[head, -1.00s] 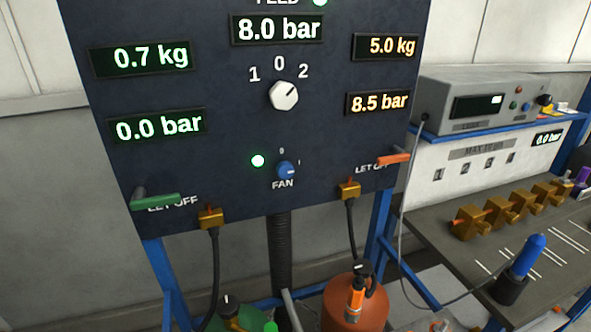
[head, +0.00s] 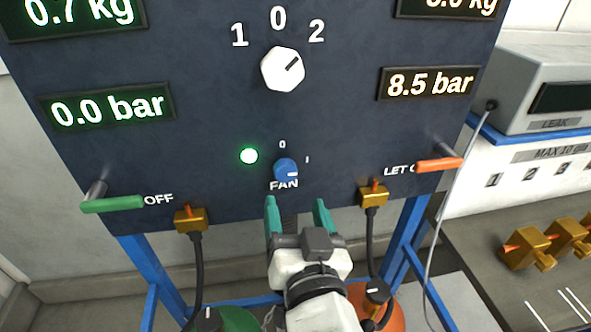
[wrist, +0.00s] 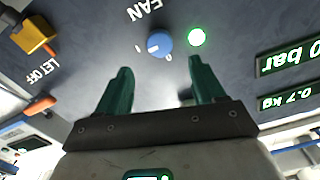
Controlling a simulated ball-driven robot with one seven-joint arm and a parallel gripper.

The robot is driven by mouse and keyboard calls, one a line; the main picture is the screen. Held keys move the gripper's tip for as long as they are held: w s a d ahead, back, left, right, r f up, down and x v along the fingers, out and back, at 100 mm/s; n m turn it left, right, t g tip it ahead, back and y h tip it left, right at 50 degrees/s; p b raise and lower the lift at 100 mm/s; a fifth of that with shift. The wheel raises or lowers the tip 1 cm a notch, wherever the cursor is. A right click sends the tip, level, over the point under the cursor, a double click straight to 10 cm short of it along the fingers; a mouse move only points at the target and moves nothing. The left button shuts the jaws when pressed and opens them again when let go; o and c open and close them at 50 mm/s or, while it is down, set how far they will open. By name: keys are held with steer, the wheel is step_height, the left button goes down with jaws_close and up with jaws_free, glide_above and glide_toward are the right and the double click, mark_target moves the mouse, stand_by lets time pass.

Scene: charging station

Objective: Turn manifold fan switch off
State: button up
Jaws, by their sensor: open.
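The fan switch is a small blue knob (head: 286,170) low on the dark panel (head: 340,130), above the FAN label. Its white mark points right, toward the I; the 0 is above it. A green lamp (head: 249,156) glows to its left. My gripper (head: 297,206) is open and empty just below the knob, with its two green fingers pointing up at the panel. In the wrist view, the knob (wrist: 159,44) appears upside down, beyond and between the fingertips (wrist: 160,75), apart from them.
A white selector knob (head: 283,69) sits above, pointing toward 2. A green-handled lever (head: 112,204) is at left and an orange-handled one (head: 440,164) at right. Brass fittings with black hoses, the left (head: 190,219) and the right (head: 373,195), flank my gripper along the panel's lower edge.

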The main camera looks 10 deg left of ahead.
mark_target(286, 174)
steer(key=p+x, duration=0.1)
steer(key=x, duration=0.7)
steer(key=shift+w+a+f+p, duration=0.1)
steer(key=shift+w+p, duration=0.25)
steer(key=shift+p, duration=0.05)
steer(key=c, duration=1.1)
steer(key=shift+o, duration=0.2)
